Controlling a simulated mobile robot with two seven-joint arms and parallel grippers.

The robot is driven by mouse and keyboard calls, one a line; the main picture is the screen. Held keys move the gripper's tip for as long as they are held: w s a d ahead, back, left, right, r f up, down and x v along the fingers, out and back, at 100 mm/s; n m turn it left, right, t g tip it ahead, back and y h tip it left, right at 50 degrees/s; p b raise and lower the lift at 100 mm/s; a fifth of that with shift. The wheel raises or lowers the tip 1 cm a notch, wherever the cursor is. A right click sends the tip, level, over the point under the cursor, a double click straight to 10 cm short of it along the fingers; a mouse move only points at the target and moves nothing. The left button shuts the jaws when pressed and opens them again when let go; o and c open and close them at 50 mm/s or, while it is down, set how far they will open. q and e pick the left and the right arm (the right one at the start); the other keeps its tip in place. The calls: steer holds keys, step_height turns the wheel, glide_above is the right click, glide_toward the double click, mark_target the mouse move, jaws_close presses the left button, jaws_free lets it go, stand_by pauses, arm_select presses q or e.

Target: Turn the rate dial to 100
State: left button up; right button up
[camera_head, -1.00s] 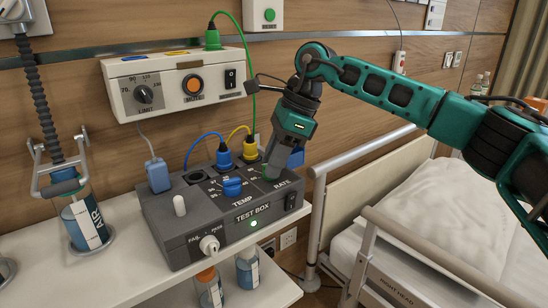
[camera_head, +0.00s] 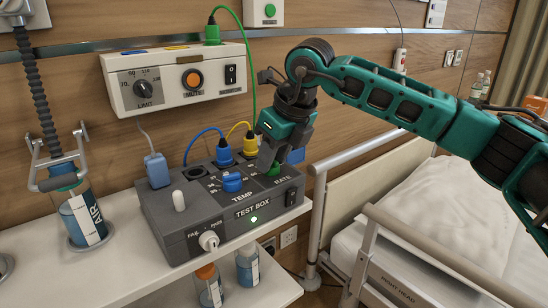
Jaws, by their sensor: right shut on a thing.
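The grey test box (camera_head: 187,229) stands on the white shelf, its green light lit. The green rate dial (camera_head: 273,169) sits on its top at the right, above the word RATE, and is mostly hidden by my right gripper (camera_head: 268,166). My right gripper points down and is shut on the rate dial. The dial's pointer and most of its scale numbers are hidden, so its setting cannot be read. The blue TEMP dial (camera_head: 232,182) is just left of it. My left gripper is not in view.
Blue (camera_head: 223,152) and yellow (camera_head: 250,146) plugs stand in the box behind the dials. A white alarm unit (camera_head: 178,78) hangs on the wall above. A bed rail (camera_head: 318,205) is close on the right. Bottles stand below the shelf (camera_head: 120,270).

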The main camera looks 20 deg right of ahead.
steer(key=m+h, duration=0.1)
steer(key=m, duration=0.2)
steer(key=m+h+b, duration=0.1)
steer(key=m, duration=0.2)
steer(key=shift+a, duration=0.15)
steer(key=shift+b, duration=0.3)
steer(key=o, duration=1)
steer(key=shift+t, duration=0.3)
steer(key=v, duration=0.4)
steer(key=p+v, duration=0.1)
steer(key=v, duration=0.3)
steer(key=p+v, duration=0.1)
steer(key=v, duration=0.4)
steer(key=shift+a, duration=0.25)
steer(key=shift+f, duration=0.1)
